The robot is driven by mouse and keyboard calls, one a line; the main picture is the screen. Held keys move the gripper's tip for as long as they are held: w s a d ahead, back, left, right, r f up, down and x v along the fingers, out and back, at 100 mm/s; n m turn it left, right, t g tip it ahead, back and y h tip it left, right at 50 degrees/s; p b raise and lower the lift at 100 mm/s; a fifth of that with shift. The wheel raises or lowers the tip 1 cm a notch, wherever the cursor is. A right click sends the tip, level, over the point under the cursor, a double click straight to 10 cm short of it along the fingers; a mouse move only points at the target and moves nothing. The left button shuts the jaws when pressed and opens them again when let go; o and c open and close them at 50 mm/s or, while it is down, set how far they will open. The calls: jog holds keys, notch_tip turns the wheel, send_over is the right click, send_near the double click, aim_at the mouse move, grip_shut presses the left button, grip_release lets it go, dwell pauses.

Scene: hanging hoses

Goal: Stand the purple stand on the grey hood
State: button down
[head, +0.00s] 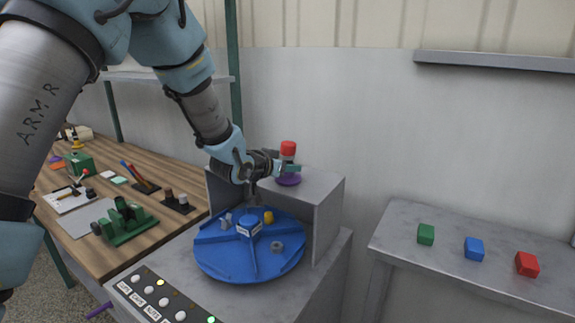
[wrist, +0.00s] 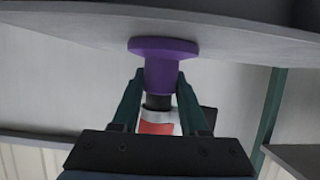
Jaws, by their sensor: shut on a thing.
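The purple stand (head: 289,181) is upright at the top of the grey hood (head: 322,186), its wide round foot downward. It also shows in the wrist view (wrist: 164,62), which looks upside down, with the foot against or very close to the grey surface; I cannot tell if it touches. My gripper (head: 288,168) is shut on the stand's narrower part, with one finger on each side in the wrist view (wrist: 161,82). A red-topped piece (head: 288,148) with a pale band and dark neck rises above the stand between the fingers.
A blue turntable (head: 225,262) with small parts sits under and in front of the hood. A button panel (head: 160,300) is at the front. A wooden bench (head: 150,235) with tools is at left. A grey table (head: 480,270) at right holds green, blue and red cubes.

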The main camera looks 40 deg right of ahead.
jog(key=shift+f, duration=0.15)
jog(key=shift+c, duration=2.1)
grip_release()
jog(key=shift+r, duration=0.2)
jog(key=b+v, duration=0.3)
jog(key=v, duration=0.9)
jog(key=shift+b, duration=0.3)
